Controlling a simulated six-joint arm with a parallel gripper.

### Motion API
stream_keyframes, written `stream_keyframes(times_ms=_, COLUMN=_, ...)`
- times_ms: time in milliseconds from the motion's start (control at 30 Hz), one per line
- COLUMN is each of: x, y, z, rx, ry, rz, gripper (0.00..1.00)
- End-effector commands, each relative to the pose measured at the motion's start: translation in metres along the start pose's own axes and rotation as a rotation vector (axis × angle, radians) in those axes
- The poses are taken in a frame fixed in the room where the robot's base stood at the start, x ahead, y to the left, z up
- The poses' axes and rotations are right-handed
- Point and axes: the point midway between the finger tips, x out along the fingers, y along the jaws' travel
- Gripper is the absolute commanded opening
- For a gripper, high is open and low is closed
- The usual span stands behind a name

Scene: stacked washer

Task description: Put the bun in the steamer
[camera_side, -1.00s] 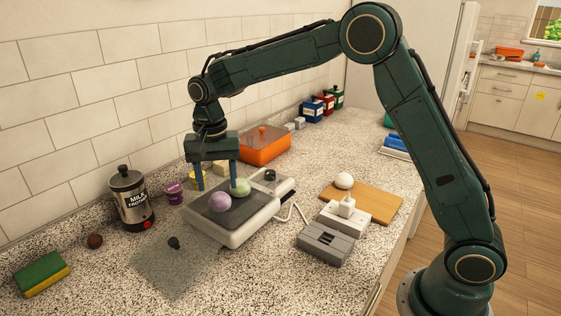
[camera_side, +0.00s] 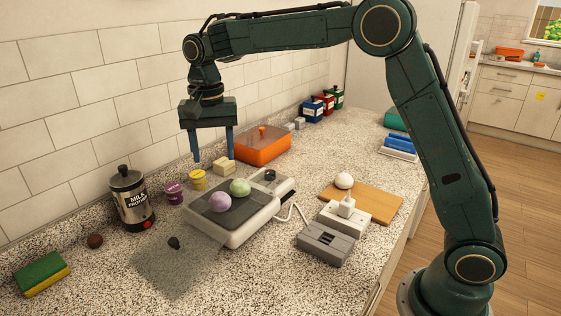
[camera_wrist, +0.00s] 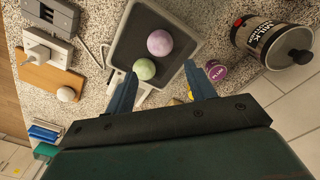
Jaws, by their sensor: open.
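The steamer (camera_side: 262,212) is a white and grey appliance with a dark tray; it also shows in the wrist view (camera_wrist: 187,20). A purple bun (camera_side: 220,202) and a green bun (camera_side: 240,187) sit in its tray; the wrist view shows the purple bun (camera_wrist: 159,43) and green bun (camera_wrist: 144,69). A white bun (camera_side: 344,181) rests on a wooden board (camera_side: 378,203) at the right; it shows in the wrist view (camera_wrist: 66,94). My gripper (camera_side: 212,158) is open and empty, above the steamer's back side, with fingers (camera_wrist: 161,70) pointing down.
A clear lid with a dark knob (camera_side: 174,243) lies left of the steamer. A milk frother (camera_side: 131,200), purple tub (camera_side: 173,193), yellow tub (camera_side: 198,180) and orange box (camera_side: 265,147) line the wall.

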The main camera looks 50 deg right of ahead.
Motion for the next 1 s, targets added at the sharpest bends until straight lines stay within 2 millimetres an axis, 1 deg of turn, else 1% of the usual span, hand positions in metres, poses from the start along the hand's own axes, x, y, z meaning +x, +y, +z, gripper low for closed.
stream_keyframes(times_ms=267, x=-0.001, y=0.001, z=0.001, rx=-0.004, ry=0.002, rz=-0.002, gripper=0.55)
stream_keyframes(times_ms=367, x=-0.006, y=0.006, z=0.002, rx=-0.014, ry=0.007, rz=-0.01, gripper=0.55)
stream_keyframes(times_ms=467, x=-0.014, y=0.015, z=0.006, rx=-0.038, ry=0.017, rz=-0.021, gripper=0.55)
stream_keyframes(times_ms=567, x=-0.025, y=0.028, z=0.012, rx=-0.073, ry=0.032, rz=-0.039, gripper=0.55)
stream_keyframes(times_ms=667, x=-0.038, y=0.046, z=0.02, rx=-0.119, ry=0.053, rz=-0.06, gripper=0.55)
stream_keyframes(times_ms=800, x=-0.053, y=0.074, z=0.035, rx=-0.192, ry=0.088, rz=-0.091, gripper=0.55)
stream_keyframes(times_ms=1000, x=-0.068, y=0.115, z=0.058, rx=-0.296, ry=0.144, rz=-0.128, gripper=0.55)
